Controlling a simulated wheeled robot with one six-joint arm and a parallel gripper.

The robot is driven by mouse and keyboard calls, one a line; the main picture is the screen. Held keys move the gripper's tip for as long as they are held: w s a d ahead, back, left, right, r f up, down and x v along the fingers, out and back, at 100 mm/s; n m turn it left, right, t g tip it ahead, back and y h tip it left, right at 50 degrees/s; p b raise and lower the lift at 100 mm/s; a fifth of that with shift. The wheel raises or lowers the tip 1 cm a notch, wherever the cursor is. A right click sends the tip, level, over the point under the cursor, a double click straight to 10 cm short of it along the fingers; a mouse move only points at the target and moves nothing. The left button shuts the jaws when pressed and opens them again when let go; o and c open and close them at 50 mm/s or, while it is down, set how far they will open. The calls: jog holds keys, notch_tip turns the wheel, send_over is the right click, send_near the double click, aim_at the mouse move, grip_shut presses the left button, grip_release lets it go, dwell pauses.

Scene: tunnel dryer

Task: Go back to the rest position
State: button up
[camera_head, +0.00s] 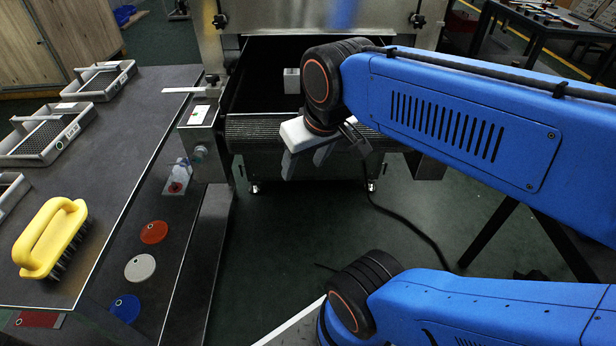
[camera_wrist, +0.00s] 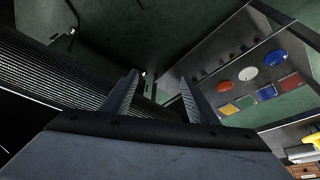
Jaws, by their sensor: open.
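My gripper (camera_head: 307,160) hangs at the end of my blue arm, in front of the dryer's mouth and near the front end of its dark conveyor belt (camera_head: 262,126). Its two fingers stand apart with nothing between them. In the wrist view my gripper (camera_wrist: 160,88) also shows parted fingers, with the ribbed belt (camera_wrist: 60,75) on the left and the floor beyond. The gripper appears apart from the belt, though the exact gap cannot be told.
A dark table (camera_head: 120,150) on the left bears a yellow brush (camera_head: 48,238) and several grey trays (camera_head: 98,80). Coloured discs, including a red one (camera_head: 154,232), lie on a lower shelf. A small light block (camera_head: 291,80) stands inside the dryer mouth. A black cable (camera_head: 405,222) runs over the floor.

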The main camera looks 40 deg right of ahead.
jog(key=shift+s+a+f, duration=0.25)
jog(key=shift+s+f, duration=0.8)
jog(key=shift+f, duration=0.2)
jog(key=shift+o, duration=0.4)
jog(key=shift+n, duration=0.3)
